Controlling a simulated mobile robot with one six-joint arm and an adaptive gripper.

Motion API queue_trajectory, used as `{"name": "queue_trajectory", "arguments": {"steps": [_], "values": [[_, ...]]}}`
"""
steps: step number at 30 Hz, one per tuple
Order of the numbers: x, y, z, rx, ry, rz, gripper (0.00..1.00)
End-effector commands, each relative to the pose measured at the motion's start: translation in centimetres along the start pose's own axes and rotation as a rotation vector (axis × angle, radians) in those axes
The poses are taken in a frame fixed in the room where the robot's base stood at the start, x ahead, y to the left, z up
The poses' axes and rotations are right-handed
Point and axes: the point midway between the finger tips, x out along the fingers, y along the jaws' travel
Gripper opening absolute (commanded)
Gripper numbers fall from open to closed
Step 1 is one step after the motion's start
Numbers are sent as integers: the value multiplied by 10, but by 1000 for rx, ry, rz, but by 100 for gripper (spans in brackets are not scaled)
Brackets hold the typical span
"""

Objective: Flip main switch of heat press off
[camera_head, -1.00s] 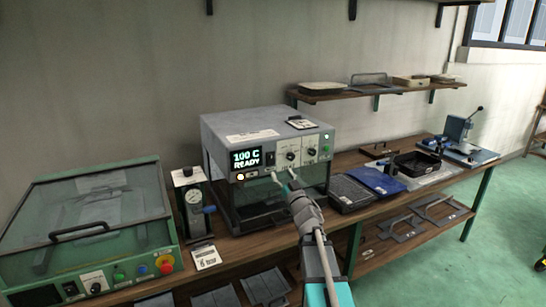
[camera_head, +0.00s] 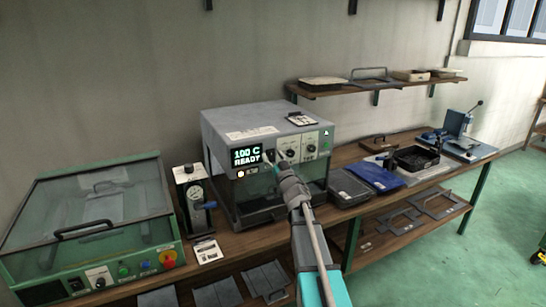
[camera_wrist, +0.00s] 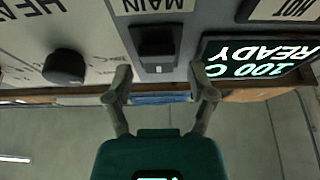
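The heat press (camera_head: 235,122) is a grey box on the bench; its display (camera_head: 246,157) reads "100 C READY". In the wrist view, which is upside down, the display (camera_wrist: 258,57) is at the right. The main switch (camera_wrist: 157,42) is a black rocker beside the upside-down label "MAIN". My gripper (camera_wrist: 163,80) is open and empty, its fingertips spread to either side of the switch's near end. Whether they touch the panel I cannot tell. In the head view my gripper (camera_head: 277,160) is in front of the panel and hides the switch.
A dark knob (camera_wrist: 64,66) is on the panel left of the switch in the wrist view. A gauge stand (camera_head: 190,195) and a green lidded machine (camera_head: 95,225) stand left of the press. A dark grey tray (camera_head: 348,189) and blue pad (camera_head: 374,177) lie right.

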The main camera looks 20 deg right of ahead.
Motion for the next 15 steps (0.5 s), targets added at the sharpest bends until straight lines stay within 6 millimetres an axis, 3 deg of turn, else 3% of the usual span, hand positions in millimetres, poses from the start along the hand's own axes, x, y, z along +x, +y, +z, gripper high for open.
{"name": "queue_trajectory", "arguments": {"steps": [1,11,15], "values": [[0,0,0,0,0,0,62],[0,0,0,0,0,0,1],[0,0,0,0,1,-1,0]]}}
